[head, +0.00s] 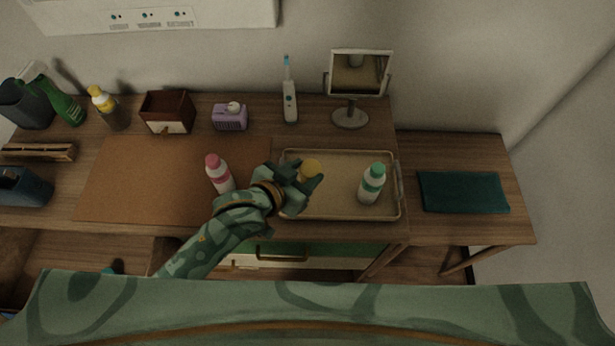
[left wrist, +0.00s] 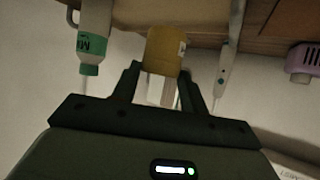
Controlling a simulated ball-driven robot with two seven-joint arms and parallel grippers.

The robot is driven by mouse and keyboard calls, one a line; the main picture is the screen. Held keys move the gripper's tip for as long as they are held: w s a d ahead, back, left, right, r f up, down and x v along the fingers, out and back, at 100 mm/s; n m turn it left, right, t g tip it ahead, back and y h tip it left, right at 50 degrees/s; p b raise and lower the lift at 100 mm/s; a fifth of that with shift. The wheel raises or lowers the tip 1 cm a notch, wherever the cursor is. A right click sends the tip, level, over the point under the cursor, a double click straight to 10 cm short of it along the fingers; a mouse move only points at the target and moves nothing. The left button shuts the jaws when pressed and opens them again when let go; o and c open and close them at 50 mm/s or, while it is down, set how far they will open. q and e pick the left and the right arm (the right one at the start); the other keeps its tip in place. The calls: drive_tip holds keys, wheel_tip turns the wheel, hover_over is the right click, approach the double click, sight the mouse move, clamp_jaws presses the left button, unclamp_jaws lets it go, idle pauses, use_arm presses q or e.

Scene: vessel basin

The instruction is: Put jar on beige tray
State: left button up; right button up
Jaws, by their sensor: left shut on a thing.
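The jar (head: 312,168) shows as a yellow round shape at the fingers of my left gripper (head: 304,183). In the left wrist view the yellow jar (left wrist: 165,50), with a paler part beside it, sits between the two dark fingers (left wrist: 160,88), which are shut on it. The beige tray (head: 335,208) is a shallow rectangle with handles, right of centre on the table. The jar is over the tray's left part; I cannot tell whether it touches the tray floor. My right gripper is out of view.
A white bottle with a green cap (head: 372,184) stands in the tray's right part. A pink-capped bottle (head: 219,174) stands left of the tray, close to my left arm. A mirror (head: 350,117) and an electric toothbrush (head: 290,105) stand behind. The tray's middle looks clear.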

sight(301, 175)
use_arm(q)
drive_tip(key=shift+w+d+f+b, duration=0.1)
drive_tip(key=shift+w+f+b, duration=0.1)
drive_tip(key=shift+w+f, duration=0.4)
drive_tip(key=shift+w+d+f+b, duration=0.15)
drive_tip(key=shift+w+f, duration=0.2)
drive_tip(key=shift+f, duration=0.3)
wheel_tip(301, 175, down, 3)
drive_tip(key=shift+w+a+f+b, duration=0.1)
drive_tip(key=shift+w+f+b, duration=0.1)
drive_tip(key=shift+b, duration=0.55)
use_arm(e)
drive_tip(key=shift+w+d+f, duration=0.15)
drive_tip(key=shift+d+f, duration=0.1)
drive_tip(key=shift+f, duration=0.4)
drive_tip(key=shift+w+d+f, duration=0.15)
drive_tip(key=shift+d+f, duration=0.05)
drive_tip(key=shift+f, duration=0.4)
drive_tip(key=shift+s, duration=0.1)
use_arm(q)
drive_tip(key=o, duration=1)
drive_tip(key=shift+f, duration=0.1)
drive_tip(key=shift+o, duration=0.2)
drive_tip(key=shift+s, duration=0.1)
